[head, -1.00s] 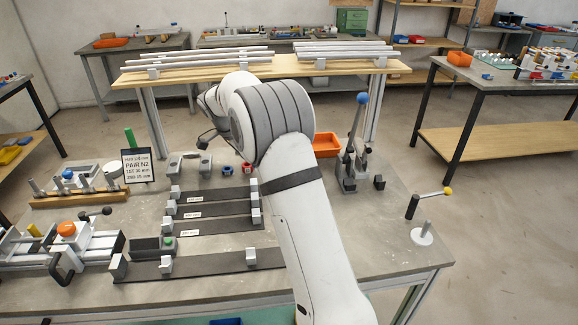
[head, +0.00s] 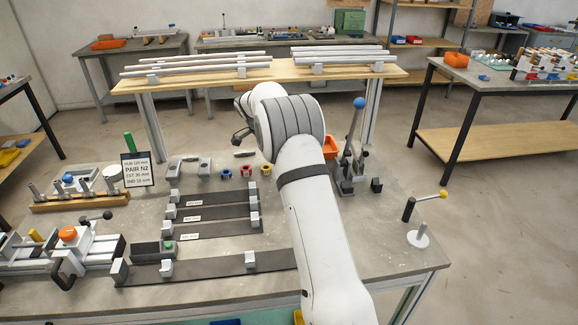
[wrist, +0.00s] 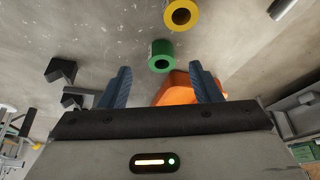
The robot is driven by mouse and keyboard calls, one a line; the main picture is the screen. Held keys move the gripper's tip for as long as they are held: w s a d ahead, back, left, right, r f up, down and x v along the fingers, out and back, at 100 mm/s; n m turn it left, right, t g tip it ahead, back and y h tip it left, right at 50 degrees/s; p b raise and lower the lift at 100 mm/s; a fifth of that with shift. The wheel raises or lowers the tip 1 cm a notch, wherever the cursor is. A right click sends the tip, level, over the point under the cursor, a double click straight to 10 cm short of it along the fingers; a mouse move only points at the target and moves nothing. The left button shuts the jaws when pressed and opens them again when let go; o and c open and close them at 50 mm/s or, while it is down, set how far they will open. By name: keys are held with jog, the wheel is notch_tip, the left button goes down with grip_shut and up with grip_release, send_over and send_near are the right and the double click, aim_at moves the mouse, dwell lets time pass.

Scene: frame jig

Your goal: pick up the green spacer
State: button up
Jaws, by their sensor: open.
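The spacer looks apart from both fingers. In the head view I cannot make out the green spacer, and my arm covers part of the bench there.
A yellow spacer (wrist: 180,13) lies close to the green one. Dark angled blocks (wrist: 61,70) lie to the left. Blue (head: 226,174) and red (head: 246,171) spacers stand left of my arm.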

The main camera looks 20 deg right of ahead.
jog(key=x, duration=0.2)
jog(key=p+x, duration=0.1)
jog(key=x, duration=0.2)
jog(key=shift+w+d, duration=0.15)
jog(key=shift+d, duration=0.3)
jog(key=shift+c, duration=0.4)
jog(key=c, duration=1)
